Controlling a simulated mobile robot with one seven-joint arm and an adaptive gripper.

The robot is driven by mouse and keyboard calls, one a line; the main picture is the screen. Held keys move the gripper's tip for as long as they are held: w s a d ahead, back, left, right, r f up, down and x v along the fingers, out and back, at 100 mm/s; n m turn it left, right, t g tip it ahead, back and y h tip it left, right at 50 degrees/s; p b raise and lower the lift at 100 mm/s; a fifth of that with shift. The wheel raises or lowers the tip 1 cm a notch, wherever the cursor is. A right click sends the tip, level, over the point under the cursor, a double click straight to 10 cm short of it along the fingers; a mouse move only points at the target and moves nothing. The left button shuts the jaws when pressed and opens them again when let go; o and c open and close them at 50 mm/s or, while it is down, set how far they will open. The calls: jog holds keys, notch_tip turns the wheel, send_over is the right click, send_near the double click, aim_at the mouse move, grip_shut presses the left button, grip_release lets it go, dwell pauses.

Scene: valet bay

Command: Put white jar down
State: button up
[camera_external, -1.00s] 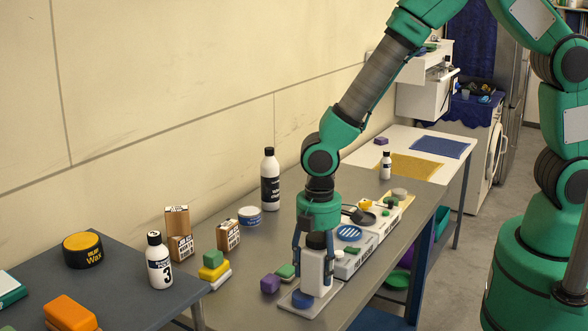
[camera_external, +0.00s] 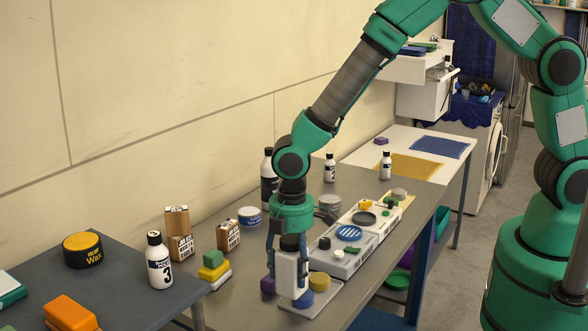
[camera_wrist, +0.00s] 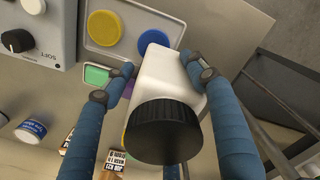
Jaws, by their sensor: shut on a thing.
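The white jar (camera_external: 290,268) has a black lid and looks upright in the external view. My gripper (camera_external: 287,268) is shut on it, with one finger on each side. In the wrist view, the fingers (camera_wrist: 158,85) flank the jar's white body (camera_wrist: 160,68), and its black lid (camera_wrist: 162,130) faces the camera. The jar is at the left part of a small grey tray (camera_external: 327,289), beside a blue disc (camera_external: 303,299) and a yellow disc (camera_external: 319,281). I cannot tell whether its base touches anything.
A purple block (camera_external: 267,286) lies close left of the jar. A grey device (camera_external: 340,258) stands behind the tray. Stacked blocks (camera_external: 213,265), boxes and a tin (camera_external: 250,216) stand farther left and back. Bare tabletop (camera_external: 235,300) lies in front at left.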

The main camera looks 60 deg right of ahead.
jog(key=w+a, duration=0.4)
jog(key=w, duration=0.4)
jog(key=shift+w+a+f, duration=0.35)
jog(key=shift+w+f, duration=0.05)
jog(key=shift+f, duration=0.05)
jog(key=shift+f, duration=1.7)
jog(key=shift+f, duration=0.15)
jog(key=o, duration=1.6)
notch_tip(320, 180, up, 12)
jog(key=shift+r, duration=0.1)
